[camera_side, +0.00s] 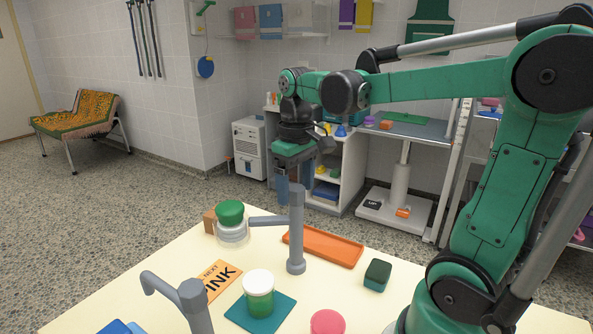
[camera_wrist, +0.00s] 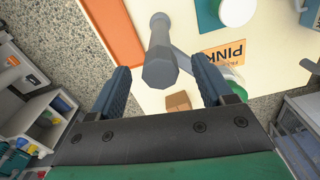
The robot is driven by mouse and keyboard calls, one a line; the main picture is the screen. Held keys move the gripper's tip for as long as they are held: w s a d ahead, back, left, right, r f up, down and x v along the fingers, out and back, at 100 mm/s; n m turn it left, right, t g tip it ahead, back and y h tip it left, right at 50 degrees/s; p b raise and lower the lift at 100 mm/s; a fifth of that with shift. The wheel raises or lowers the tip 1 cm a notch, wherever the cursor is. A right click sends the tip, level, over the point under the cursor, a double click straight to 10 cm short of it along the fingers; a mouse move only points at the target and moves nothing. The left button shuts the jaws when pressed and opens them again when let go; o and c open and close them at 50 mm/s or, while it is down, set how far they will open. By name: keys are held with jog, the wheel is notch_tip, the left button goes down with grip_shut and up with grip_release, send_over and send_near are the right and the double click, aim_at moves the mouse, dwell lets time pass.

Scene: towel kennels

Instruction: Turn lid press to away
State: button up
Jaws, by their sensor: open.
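The lid press is most likely the grey upright post (camera_side: 297,240) with a side arm (camera_side: 268,221); in the side view the arm points left, towards a clear jar with a green lid (camera_side: 231,212). In the wrist view the post (camera_wrist: 161,50) appears between my fingers, with its arm (camera_wrist: 186,60) running to the lower right. My gripper (camera_wrist: 160,75) is open, also seen at the post's top in the side view (camera_side: 294,185). I cannot tell whether either finger touches the post. A second grey post with a bent arm (camera_side: 192,304) stands at front left.
An orange tray (camera_side: 335,247) lies right of the post. A white-lidded jar (camera_side: 259,284) stands on a teal mat (camera_side: 281,312) in front. An orange card (camera_side: 222,277), a brown block (camera_side: 209,221), a dark green block (camera_side: 377,275) and a pink round thing (camera_side: 327,322) are around it.

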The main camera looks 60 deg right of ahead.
jog(key=shift+f, duration=0.45)
grip_shut()
dwell(1.1)
